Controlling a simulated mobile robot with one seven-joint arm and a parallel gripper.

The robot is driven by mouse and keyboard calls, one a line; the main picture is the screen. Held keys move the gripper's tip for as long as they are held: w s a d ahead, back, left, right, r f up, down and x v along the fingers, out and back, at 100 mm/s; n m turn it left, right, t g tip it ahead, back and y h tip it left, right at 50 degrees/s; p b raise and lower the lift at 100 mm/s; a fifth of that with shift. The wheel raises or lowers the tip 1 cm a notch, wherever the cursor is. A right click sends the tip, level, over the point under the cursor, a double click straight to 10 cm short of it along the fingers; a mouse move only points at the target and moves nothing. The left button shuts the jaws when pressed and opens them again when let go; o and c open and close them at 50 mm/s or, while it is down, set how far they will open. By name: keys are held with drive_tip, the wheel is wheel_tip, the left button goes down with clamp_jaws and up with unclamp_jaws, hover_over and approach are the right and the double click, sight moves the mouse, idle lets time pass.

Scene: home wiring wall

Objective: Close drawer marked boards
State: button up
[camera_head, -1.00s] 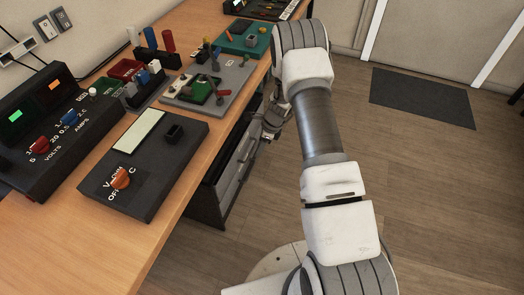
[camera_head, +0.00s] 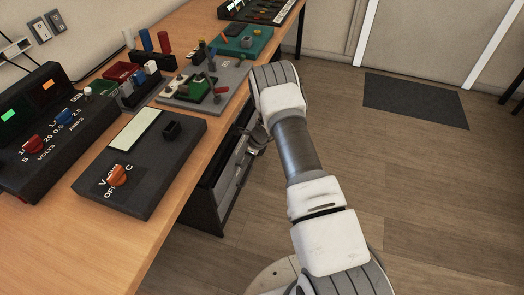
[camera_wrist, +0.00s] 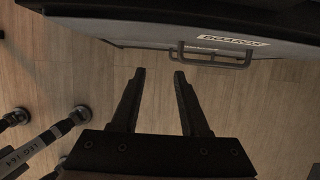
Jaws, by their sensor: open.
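The drawer marked boards (camera_wrist: 120,28) shows at the top of the wrist view, with a white label (camera_wrist: 232,42) reading "BOARDS" and a dark bar handle (camera_wrist: 212,57) under it. My gripper (camera_wrist: 160,72) is open and empty, its two fingers pointing toward the drawer just left of the handle, apart from it. How far out the drawer stands is hard to tell. In the head view, the grey drawer unit (camera_head: 206,205) stands under the bench, and my arm hides part of it. My gripper is mostly hidden there.
The wooden bench (camera_head: 165,225) carries a meter (camera_head: 112,195), a power supply (camera_head: 50,130) and several small boards. A dark mat (camera_head: 415,100) lies on the floor at the back right.

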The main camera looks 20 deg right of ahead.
drive_tip(key=s+d+f+p+v, duration=0.1)
drive_tip(key=p+v, duration=0.4)
drive_tip(key=v, duration=0.6)
drive_tip(key=shift+s+d, duration=0.2)
drive_tip(key=shift+d, duration=0.25)
